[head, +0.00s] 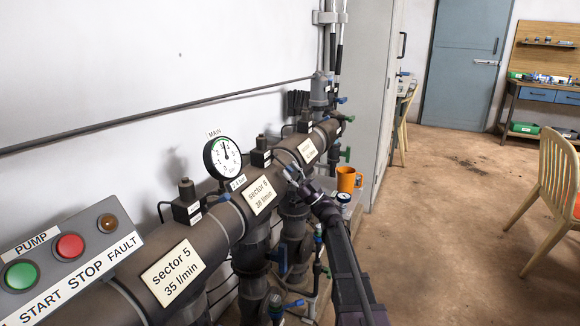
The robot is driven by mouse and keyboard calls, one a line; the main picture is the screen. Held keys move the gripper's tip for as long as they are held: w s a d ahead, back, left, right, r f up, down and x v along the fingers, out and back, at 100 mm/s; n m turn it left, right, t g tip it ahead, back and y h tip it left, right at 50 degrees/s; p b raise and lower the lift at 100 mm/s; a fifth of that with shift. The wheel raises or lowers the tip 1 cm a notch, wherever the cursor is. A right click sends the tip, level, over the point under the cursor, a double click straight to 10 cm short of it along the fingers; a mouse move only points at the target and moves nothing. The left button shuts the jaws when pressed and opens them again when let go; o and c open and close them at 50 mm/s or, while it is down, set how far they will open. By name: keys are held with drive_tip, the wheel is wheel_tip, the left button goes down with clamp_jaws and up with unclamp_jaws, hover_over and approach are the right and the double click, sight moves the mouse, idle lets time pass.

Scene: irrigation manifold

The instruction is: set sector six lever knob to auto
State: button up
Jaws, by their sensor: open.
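The sector 6 label (260,194) is on the thick grey pipe (222,226), reading 38 l/min. A dark valve box (261,157) with a small white tag stands on the pipe just behind this label. I take it as the sector six one. Its lever knob is too small to make out, so its setting cannot be told. My gripper (292,172) is at the pipe just right of the sector 6 label, in front of and to the right of that box. It is open and small in view. Whether it touches anything cannot be told.
A pump panel (68,256) with buttons is at the lower left. The sector 5 label (173,272) and its valve box (187,207) are nearer. A round gauge (222,158) rises behind the pipe. An orange mug (346,179) stands beyond my arm. Open floor lies right.

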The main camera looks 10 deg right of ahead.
drive_tip(key=shift+w+a+r, duration=0.1)
drive_tip(key=shift+a+r, duration=0.05)
clamp_jaws()
